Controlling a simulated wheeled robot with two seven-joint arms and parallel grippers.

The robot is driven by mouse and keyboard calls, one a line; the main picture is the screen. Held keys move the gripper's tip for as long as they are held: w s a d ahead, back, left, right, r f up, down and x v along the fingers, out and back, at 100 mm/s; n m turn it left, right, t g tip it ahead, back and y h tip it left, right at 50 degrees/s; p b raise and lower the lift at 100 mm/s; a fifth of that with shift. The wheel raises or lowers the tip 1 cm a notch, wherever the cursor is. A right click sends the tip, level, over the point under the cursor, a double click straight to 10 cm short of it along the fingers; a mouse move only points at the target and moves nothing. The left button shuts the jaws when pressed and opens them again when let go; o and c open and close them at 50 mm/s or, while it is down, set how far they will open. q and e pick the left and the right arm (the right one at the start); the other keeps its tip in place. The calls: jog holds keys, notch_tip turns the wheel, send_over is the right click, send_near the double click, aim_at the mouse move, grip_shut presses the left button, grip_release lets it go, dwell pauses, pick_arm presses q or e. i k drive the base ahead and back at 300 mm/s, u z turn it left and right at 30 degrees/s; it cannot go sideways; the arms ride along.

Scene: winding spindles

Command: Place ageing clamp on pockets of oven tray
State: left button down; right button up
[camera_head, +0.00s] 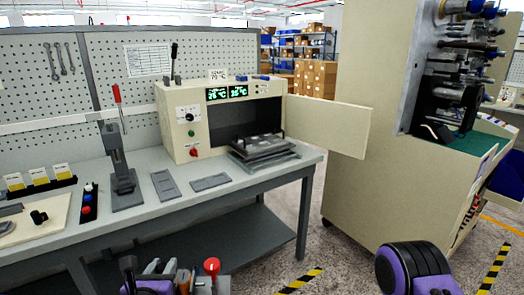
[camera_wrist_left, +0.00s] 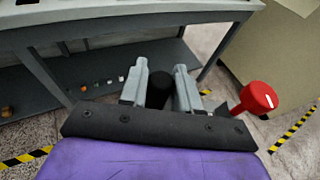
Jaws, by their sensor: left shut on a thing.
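My left gripper (camera_head: 162,268) is low at the bottom of the head view, in front of the table. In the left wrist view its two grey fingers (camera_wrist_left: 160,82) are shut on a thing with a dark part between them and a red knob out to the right. I take this to be the ageing clamp (camera_wrist_left: 258,97); its red knob also shows in the head view (camera_head: 212,266). Much of the clamp is hidden. My right gripper is out of view; only a purple arm part shows.
The oven (camera_head: 182,122) stands on the grey table (camera_head: 225,199) with its door (camera_head: 330,124) swung open to the right. A red-handled press (camera_head: 121,170) and two flat grey plates stand left of the tray. A large beige machine (camera_head: 375,190) fills the right side.

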aim_at(260, 142)
jog(key=z, duration=0.8)
jog(key=i, duration=1.7)
jog(key=u, duration=0.8)
